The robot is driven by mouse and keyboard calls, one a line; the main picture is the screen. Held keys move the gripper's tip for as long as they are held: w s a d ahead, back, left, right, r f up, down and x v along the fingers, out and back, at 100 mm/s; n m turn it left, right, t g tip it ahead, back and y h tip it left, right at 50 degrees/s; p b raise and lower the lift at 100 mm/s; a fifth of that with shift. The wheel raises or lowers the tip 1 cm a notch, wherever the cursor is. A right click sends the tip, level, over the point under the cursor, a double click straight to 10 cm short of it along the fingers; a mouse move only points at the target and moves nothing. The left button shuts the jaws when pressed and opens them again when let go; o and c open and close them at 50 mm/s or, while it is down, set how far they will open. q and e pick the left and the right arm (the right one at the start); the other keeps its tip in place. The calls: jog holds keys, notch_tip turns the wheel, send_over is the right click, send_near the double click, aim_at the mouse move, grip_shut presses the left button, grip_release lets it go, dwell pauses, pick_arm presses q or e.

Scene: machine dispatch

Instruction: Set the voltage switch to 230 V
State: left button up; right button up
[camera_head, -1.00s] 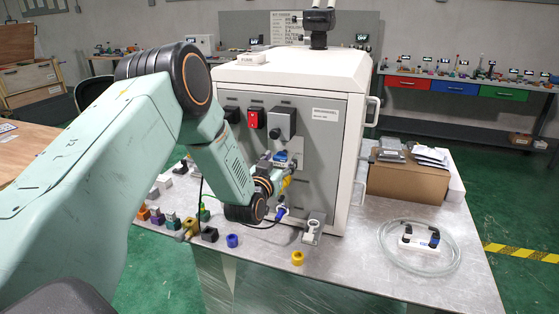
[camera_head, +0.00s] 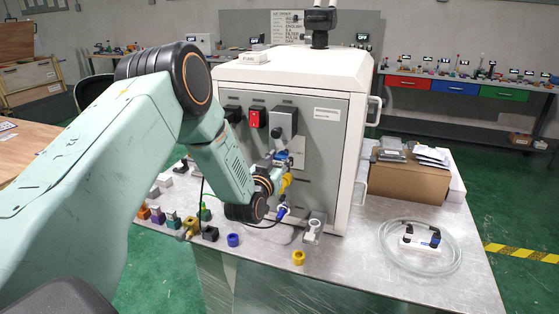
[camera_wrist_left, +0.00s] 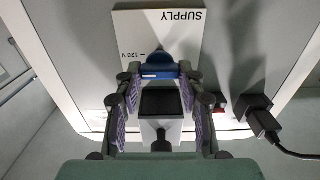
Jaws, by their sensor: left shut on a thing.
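The blue voltage switch knob (camera_wrist_left: 158,68) sits on the white supply plate (camera_wrist_left: 157,32), which reads "SUPPLY" and "120 V" upside down in the left wrist view. My left gripper (camera_wrist_left: 159,78) is shut on the knob, with one finger at each side. No 230 V mark can be made out, and I cannot tell which mark the knob points at. In the head view my left gripper (camera_head: 275,162) is at the front panel of the white machine (camera_head: 310,68), partly hidden by its own wrist. My right gripper is not in view.
Above the gripper on the panel are a red switch (camera_head: 257,117) and a grey box with a knob (camera_head: 284,120). A yellow plug (camera_head: 286,182) and a black cable are close to the gripper.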

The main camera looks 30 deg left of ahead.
pick_arm(q)
jog(key=shift+f+n+b, duration=0.15)
jog(key=shift+n+b, duration=0.3)
jog(key=shift+n, duration=0.05)
jog(key=n+b, duration=0.2)
jog(key=n, duration=0.1)
jog(key=shift+f, duration=0.1)
jog(key=n+b, duration=0.4)
jog(key=shift+s+a+f+n, duration=0.1)
jog(key=shift+n, duration=0.3)
jog(key=n+b, duration=0.5)
jog(key=n, duration=0.1)
jog(key=shift+f, duration=0.1)
jog(key=shift+n+b, duration=1.2)
jog(key=shift+n, duration=0.2)
jog(key=o, duration=1.2)
jog(key=shift+r, duration=0.2)
jog(key=shift+c, duration=0.2)
